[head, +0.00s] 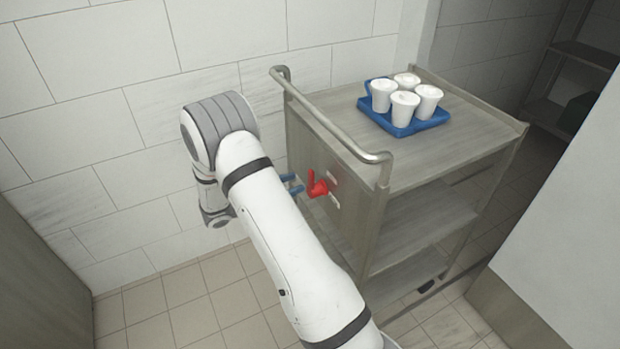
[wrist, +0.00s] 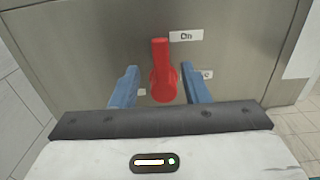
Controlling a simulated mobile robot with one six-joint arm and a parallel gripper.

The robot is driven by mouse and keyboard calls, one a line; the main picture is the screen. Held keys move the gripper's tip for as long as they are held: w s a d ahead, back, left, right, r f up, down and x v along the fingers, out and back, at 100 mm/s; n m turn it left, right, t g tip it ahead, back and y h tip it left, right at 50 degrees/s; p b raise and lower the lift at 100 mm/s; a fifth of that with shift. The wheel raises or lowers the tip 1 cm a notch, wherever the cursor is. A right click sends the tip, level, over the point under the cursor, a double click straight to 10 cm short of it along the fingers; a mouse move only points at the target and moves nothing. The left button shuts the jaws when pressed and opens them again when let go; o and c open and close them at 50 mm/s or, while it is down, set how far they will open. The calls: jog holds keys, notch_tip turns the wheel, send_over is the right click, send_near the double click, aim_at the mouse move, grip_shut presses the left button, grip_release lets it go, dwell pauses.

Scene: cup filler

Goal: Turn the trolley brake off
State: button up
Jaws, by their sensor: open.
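The red brake lever (head: 318,185) sits on the end panel of the grey trolley (head: 345,205), below the push handle. In the wrist view the red lever (wrist: 160,70) points up, beside a white label reading "On" (wrist: 186,35). Other white labels lie lower, partly hidden by my fingers. My gripper (wrist: 160,85) is open, its blue fingers on either side of the lever's lower part, with a gap visible on both sides. In the head view my gripper (head: 293,184) is just left of the lever; contact cannot be told.
A blue tray (head: 403,128) with several white cups (head: 405,98) stands on the trolley top. The metal push handle (head: 330,125) projects above the lever and near my arm. A tiled wall is behind, and open tiled floor (head: 190,300) lies at left.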

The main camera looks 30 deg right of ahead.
aim_at(309, 178)
jog(key=d, duration=0.6)
jog(key=shift+w+d, duration=0.1)
jog(key=shift+d, duration=0.2)
grip_shut()
jog(key=shift+a, duration=0.15)
